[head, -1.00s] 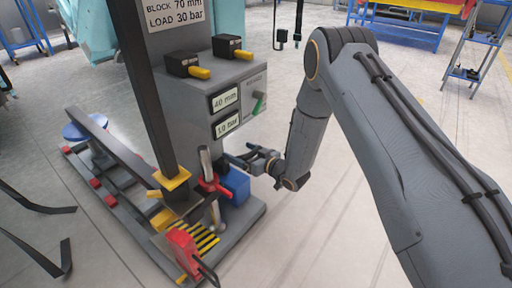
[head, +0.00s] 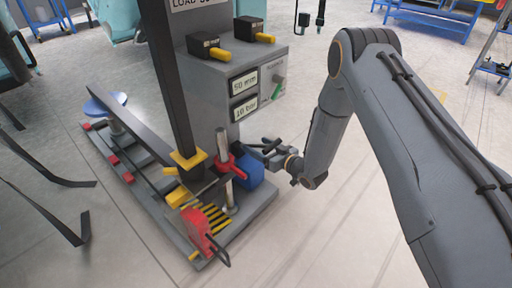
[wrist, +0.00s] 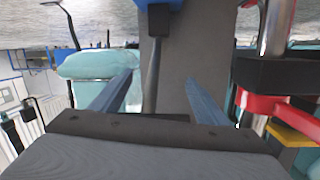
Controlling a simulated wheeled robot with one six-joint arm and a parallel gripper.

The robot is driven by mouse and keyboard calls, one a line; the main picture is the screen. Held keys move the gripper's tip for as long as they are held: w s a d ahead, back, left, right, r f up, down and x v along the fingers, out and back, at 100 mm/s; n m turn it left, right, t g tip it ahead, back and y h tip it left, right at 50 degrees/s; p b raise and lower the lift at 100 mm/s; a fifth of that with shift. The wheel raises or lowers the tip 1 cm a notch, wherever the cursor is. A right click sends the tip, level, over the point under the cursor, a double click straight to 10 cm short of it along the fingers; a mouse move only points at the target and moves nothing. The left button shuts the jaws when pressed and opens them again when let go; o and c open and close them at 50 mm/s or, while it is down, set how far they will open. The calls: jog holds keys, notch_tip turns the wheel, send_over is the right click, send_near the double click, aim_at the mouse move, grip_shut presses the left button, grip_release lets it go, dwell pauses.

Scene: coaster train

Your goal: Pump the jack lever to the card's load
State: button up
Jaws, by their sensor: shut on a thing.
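My gripper (head: 264,151) is beside the blue jack pump (head: 250,174), low on the right of the grey machine. In the wrist view, the dark jack lever (wrist: 151,80) runs from the blue pump (wrist: 157,3) down between my fingers (wrist: 160,92). My gripper is shut on the lever; the exact contact is hard to see. The upper display (head: 244,84) reads 50 mm. The lower display (head: 245,107) reads about 10 or 16 bar; its second digit is unclear. The card (head: 198,4) is cut off at the top, with only part of its LOAD line showing.
A red block (head: 197,228) is on the base's front end. Two black boxes with yellow levers (head: 219,54) sit above the displays.

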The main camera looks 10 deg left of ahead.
jog(key=shift+w+d+r+t, duration=0.15)
jog(key=shift+w+d+r, duration=0.1)
jog(key=shift+w, duration=0.2)
jog(key=shift+w+d+r+t, duration=0.15)
jog(key=shift+w+d+r, duration=0.1)
jog(key=shift+w, duration=0.15)
jog(key=o, duration=1.8)
jog(key=shift+w+d, duration=0.1)
jog(key=shift+d, duration=0.2)
jog(key=shift+o, duration=0.2)
jog(key=f+p+v, duration=0.1)
jog(key=p+v, duration=0.3)
jog(key=v, duration=0.5)
jog(key=p+v, duration=0.2)
jog(key=v, duration=0.6)
jog(key=shift+a, duration=0.1)
